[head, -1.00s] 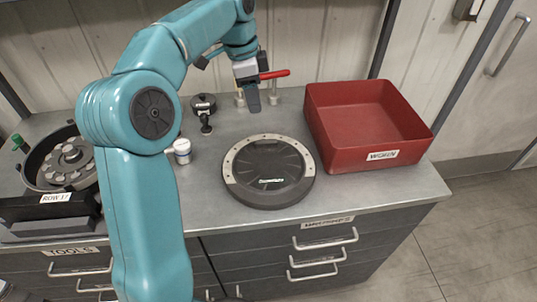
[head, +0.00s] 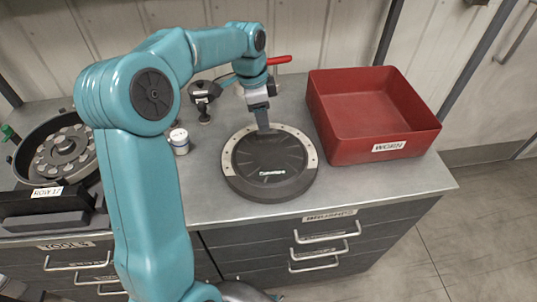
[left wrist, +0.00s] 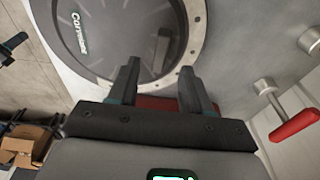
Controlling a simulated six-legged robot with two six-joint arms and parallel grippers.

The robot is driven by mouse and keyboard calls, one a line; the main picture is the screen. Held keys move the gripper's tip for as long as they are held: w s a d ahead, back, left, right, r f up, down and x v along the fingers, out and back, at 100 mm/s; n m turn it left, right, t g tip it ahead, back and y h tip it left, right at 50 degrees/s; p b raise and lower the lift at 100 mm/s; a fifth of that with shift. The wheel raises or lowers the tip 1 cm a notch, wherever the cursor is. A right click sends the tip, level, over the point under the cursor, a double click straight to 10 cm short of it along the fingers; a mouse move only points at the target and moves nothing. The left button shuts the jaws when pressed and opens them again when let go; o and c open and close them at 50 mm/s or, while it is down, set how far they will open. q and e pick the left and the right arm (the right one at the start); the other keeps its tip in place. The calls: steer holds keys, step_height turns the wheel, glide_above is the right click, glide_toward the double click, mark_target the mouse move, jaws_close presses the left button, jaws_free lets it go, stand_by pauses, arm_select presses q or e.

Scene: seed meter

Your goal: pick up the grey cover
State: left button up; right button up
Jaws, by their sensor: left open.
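The grey cover (head: 270,165) is a round dark grey lid with a lighter rim arc, lying flat on the bench. It also shows in the left wrist view (left wrist: 120,35). My left gripper (head: 262,122) is over the cover's far edge, its fingers pointing down. In the left wrist view my left gripper (left wrist: 158,80) has its two fingers apart with nothing held between them, in front of the rim. I cannot tell whether the fingertips touch the cover. My right gripper is not in view.
A red bin (head: 370,115) labelled WORN stands right of the cover. A small white jar (head: 179,141) and a dark tool (head: 204,98) are to its left. A round seed meter housing (head: 55,155) sits far left. A red handle (head: 279,60) is behind the gripper.

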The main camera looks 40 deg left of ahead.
mark_target(270, 155)
arm_select(q)
steer(key=f, duration=0.3)
steer(key=w+f, duration=0.1)
steer(key=shift+d+f, duration=0.2)
steer(key=shift+d, duration=0.2)
steer(key=shift+s+a+f, duration=0.1)
steer(key=shift+s+f, duration=0.05)
steer(key=shift+f, duration=0.2)
jaws_close()
steer(key=shift+w, duration=0.2)
